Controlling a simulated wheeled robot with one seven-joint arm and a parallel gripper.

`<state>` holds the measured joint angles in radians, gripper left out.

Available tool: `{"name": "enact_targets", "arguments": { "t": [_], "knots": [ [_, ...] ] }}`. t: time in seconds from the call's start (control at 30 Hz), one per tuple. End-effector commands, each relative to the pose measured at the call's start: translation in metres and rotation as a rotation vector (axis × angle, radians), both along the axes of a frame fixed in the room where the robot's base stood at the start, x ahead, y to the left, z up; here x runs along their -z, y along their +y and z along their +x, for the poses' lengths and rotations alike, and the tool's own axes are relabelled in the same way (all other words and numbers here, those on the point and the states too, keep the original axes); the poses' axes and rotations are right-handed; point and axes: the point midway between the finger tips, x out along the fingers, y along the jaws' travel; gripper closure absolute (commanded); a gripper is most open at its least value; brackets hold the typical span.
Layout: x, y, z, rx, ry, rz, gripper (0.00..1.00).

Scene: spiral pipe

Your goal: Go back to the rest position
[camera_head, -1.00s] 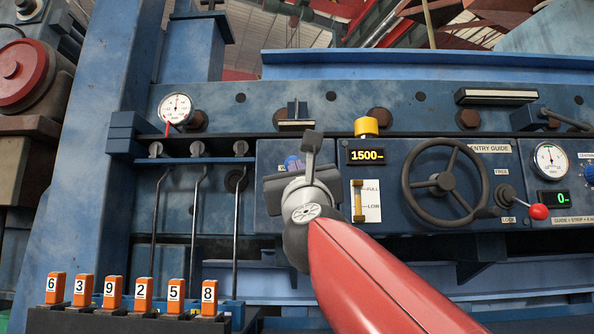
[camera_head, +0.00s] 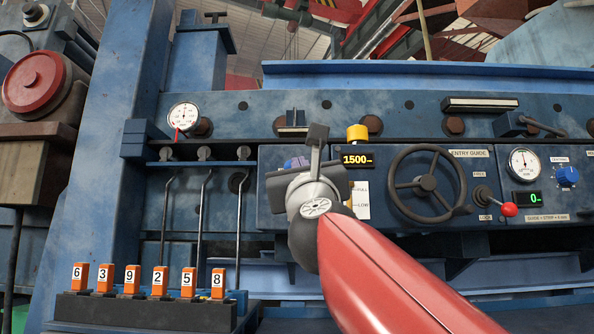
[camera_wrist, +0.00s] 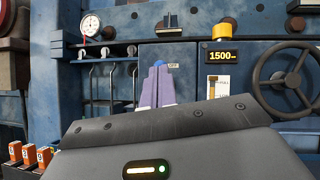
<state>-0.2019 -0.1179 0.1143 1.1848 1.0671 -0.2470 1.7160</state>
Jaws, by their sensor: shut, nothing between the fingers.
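My gripper (camera_head: 297,162) is raised in front of the blue machine panel, mostly hidden behind my grey wrist in the head view. In the wrist view its two purple-grey fingers (camera_wrist: 156,84) stand side by side, closed together and empty. They point toward the panel, left of the 1500 display (camera_wrist: 221,56). No contact with the panel shows. My red arm link reaches in from the lower right of the head view.
A black handwheel (camera_head: 427,187) and a red-knobbed lever (camera_head: 509,209) are right of my wrist. Several thin levers (camera_head: 203,215) hang at left. Several numbered orange blocks (camera_head: 132,280) stand in a dark rack (camera_head: 150,312) below. A round gauge (camera_head: 184,116) is upper left.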

Motion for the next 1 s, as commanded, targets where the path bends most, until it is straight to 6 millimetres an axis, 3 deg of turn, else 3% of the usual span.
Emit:
{"name": "enact_targets", "arguments": {
  "t": [0.6, 0.73, 0.87, 1.0],
  "knots": [
    [0.002, -0.001, -0.001, 0.000, 0.002, 0.000, 1.00],
    [0.014, 0.002, -0.002, 0.030, 0.023, -0.100, 1.00],
    [0.066, 0.012, -0.003, 0.127, 0.100, -0.483, 1.00],
    [0.170, 0.013, -0.011, 0.207, 0.215, -1.084, 1.00]
  ]
}}
